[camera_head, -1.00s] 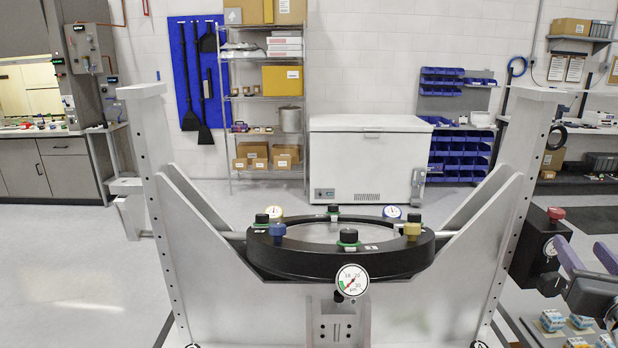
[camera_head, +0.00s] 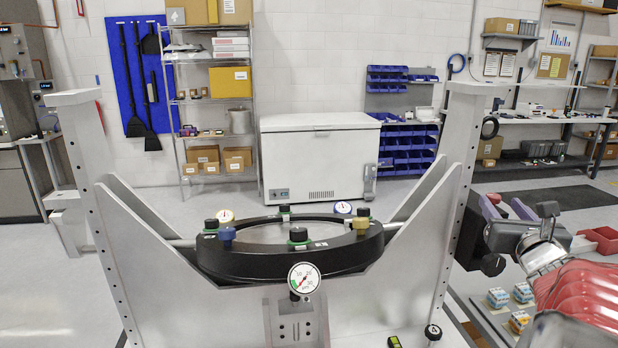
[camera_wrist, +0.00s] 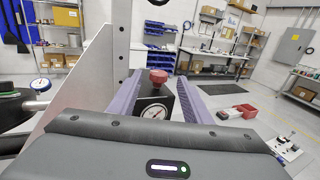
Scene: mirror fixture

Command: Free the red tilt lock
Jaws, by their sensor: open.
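The red knob (camera_wrist: 158,76), the tilt lock by its colour, sits on top of a black block (camera_wrist: 153,103) with a white dial gauge beside the mirror fixture's upright plate. In the wrist view it shows between the tips of my gripper's purple fingers (camera_wrist: 158,80), which are open. I cannot tell whether the fingers are level with the knob or short of it. The fixture's black ring (camera_head: 290,258) carries several coloured knobs and gauges.
The grey upright plate (camera_head: 445,190) stands just left of my gripper. Blue and white pieces (camera_head: 522,292) lie on a low shelf below the arm. A red tray (camera_head: 602,238) is at the right. Floor beyond the fixture is clear.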

